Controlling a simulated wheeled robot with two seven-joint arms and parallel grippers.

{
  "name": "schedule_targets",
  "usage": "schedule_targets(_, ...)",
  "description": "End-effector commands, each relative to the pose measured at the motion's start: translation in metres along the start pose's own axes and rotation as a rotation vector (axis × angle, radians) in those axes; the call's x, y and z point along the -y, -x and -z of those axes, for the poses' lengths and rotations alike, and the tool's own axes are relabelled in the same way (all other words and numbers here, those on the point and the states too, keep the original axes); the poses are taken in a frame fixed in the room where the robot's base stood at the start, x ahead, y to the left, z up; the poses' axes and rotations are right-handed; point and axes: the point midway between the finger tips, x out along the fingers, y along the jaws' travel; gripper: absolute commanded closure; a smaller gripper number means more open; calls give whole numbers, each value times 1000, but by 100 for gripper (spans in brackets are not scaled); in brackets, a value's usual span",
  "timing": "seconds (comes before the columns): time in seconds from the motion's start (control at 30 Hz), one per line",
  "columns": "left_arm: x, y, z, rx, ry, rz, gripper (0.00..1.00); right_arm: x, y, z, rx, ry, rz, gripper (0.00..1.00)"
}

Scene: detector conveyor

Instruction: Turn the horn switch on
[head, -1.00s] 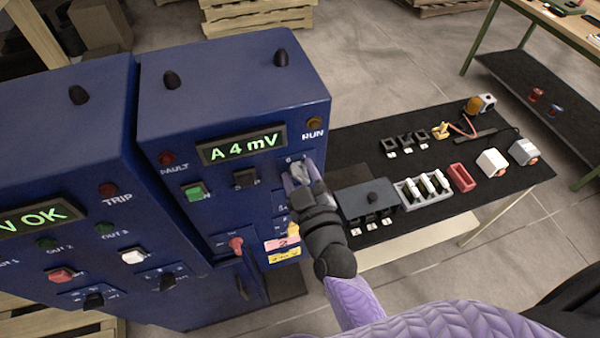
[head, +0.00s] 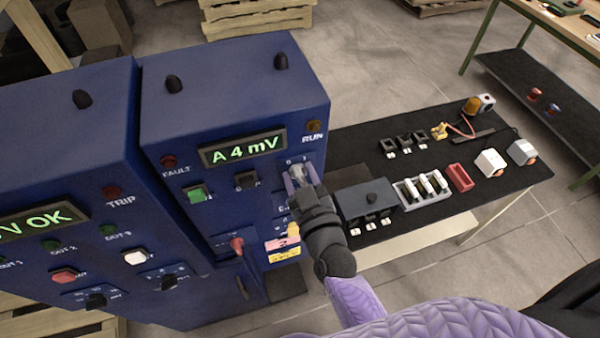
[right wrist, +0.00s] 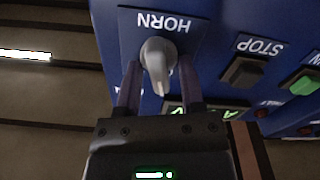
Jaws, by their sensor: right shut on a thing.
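The horn switch (right wrist: 158,58) is a grey rotary knob on a dark plate labelled HORN, which appears upside down in the right wrist view. Its pale lever points toward the bottom of that view. In the head view the knob (head: 297,173) is partly hidden between the fingers, below the 0 and 1 marks. My right gripper (head: 300,178) is at the front panel of the blue cabinet (head: 225,110). Its two purple fingers, also in the right wrist view (right wrist: 160,82), are on either side of the knob, shut on it. My left gripper is not in view.
A green button (head: 197,194) and a black STOP button (head: 246,180) sit left of the switch. A red knob (head: 237,245) is lower down. A second blue cabinet (head: 60,150) stands at left. A black table (head: 430,215) with small parts stands at right.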

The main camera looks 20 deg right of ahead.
Motion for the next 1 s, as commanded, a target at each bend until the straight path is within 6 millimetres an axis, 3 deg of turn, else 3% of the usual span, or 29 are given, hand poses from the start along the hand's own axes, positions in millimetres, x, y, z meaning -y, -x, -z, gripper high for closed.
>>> schedule_targets(0.6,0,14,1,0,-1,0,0,-4,0,-1,3,-554,1,100)
schedule_targets(1.0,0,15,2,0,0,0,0,-5,0,-3,2,-765,0,100)
